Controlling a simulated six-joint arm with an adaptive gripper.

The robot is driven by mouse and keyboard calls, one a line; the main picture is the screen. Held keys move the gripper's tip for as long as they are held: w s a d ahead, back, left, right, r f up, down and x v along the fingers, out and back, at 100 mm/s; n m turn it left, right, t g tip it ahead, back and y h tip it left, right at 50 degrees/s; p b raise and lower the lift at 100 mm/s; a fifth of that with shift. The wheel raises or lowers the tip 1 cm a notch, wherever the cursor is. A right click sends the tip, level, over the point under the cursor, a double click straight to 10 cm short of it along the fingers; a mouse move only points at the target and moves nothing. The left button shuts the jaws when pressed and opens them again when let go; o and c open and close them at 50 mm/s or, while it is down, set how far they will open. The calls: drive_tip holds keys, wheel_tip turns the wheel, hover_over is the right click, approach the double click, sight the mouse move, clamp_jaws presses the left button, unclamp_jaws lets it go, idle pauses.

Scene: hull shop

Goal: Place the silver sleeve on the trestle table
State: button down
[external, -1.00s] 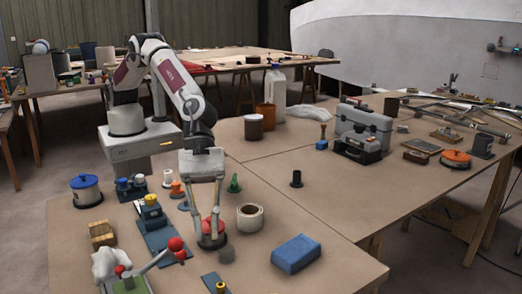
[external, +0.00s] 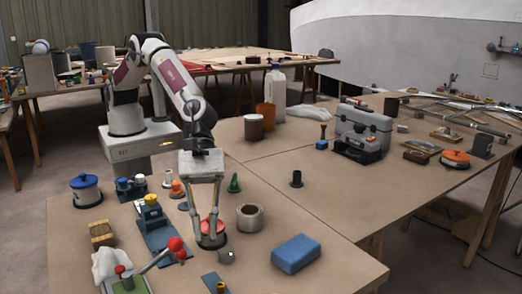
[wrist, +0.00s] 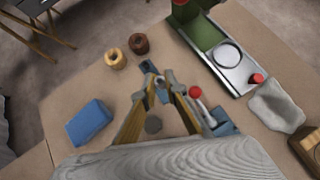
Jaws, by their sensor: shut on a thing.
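The silver sleeve (external: 227,257) is a small grey piece with a dark opening, low over the front of the tan trestle table (external: 330,225). My gripper (external: 215,246) points down there. In the wrist view, my gripper's fingertips (wrist: 157,84) come together and are shut on the sleeve (wrist: 162,93), which is mostly hidden by them. I cannot tell whether the sleeve touches the tabletop.
A red dome (external: 211,226) sits close behind the fingers. A tape roll (external: 250,217) and a blue block (external: 296,253) stand to the right. A blue fixture (external: 158,230) and a red-knobbed clamp (external: 150,265) are left. Bare tabletop lies right of the tape roll.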

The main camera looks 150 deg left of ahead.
drive_tip(key=s+a+r+n, duration=0.1)
drive_tip(key=s+r, duration=0.2)
drive_tip(key=s, duration=1.1)
drive_tip(key=s+a+r, duration=0.1)
drive_tip(key=s+r, duration=0.3)
drive_tip(key=s, duration=1)
drive_tip(key=w+a+n+y, duration=0.3)
drive_tip(key=w+a, duration=0.1)
drive_tip(key=a, duration=0.7)
drive_tip(key=w+a+n+y, duration=0.3)
drive_tip(key=w+a+n, duration=0.15)
drive_tip(key=a, duration=0.55)
drive_tip(key=w+a+f+n+g+y, duration=0.1)
drive_tip(key=a+f+n+y, duration=0.1)
drive_tip(key=a, duration=0.8)
drive_tip(key=w+a+f+n+y, duration=0.1)
drive_tip(key=a+f+n+y, duration=0.1)
drive_tip(key=a, duration=0.9)
drive_tip(key=shift+a+f+n+g, duration=0.35)
drive_tip(key=shift+f+n, duration=0.2)
drive_tip(key=shift+f, duration=0.75)
drive_tip(key=shift+f, duration=0.15)
drive_tip(key=shift+f, duration=3)
